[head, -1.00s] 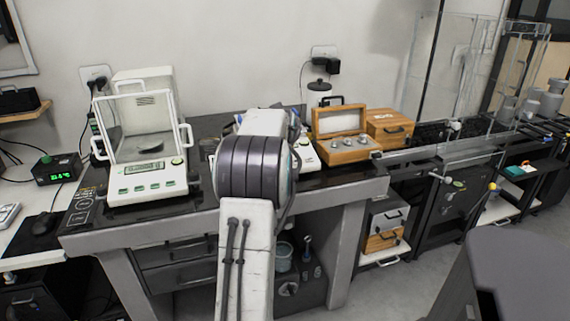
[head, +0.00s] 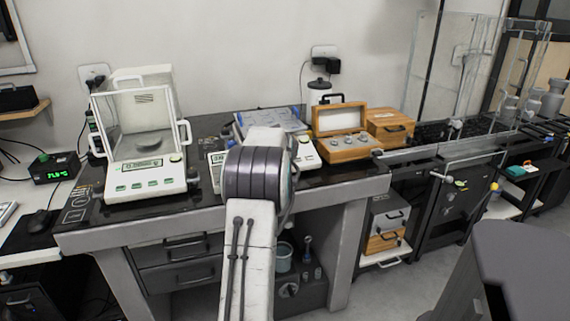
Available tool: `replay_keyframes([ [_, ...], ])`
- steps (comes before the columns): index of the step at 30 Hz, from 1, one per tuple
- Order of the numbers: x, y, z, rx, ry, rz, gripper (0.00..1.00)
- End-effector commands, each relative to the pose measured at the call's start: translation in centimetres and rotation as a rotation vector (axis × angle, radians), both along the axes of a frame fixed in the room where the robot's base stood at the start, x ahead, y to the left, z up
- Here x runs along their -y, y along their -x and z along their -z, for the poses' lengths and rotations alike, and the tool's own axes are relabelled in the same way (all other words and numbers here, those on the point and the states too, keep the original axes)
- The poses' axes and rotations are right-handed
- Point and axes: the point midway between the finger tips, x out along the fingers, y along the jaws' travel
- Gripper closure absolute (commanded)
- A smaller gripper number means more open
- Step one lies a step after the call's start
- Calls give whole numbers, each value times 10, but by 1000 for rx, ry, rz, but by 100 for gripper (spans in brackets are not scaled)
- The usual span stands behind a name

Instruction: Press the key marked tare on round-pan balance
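A white balance (head: 145,165) stands at the left of the dark-topped table, with a clear draft shield around a round pan (head: 149,144). A small display and a row of green-marked keys (head: 150,184) show on its front; the key markings are too small to read. A second white balance (head: 308,153) is behind my arm, mostly covered, with a flat, squarish plate (head: 272,121) showing above. My arm rises from the bottom centre, to the right of the round-pan balance and apart from it in the picture. My gripper is hidden beyond the arm.
A wooden weight case (head: 346,147) stands open, right of the second balance, beside a closed wooden box (head: 390,128). A small green-lit display box (head: 56,170) and a mouse (head: 43,221) are at the left. A dark rounded surface (head: 525,265) fills the lower right.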

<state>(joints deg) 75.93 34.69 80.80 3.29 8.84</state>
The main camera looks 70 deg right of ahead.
Motion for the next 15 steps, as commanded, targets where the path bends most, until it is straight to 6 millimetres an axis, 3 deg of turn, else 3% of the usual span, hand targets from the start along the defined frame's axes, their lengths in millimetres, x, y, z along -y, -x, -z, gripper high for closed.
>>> replay_keyframes([
  [12,1,-1,2,0,0,-1,100],
  [13,1,-1,2,0,0,-1,94],
  [15,1,-1,2,0,0,-1,100],
])
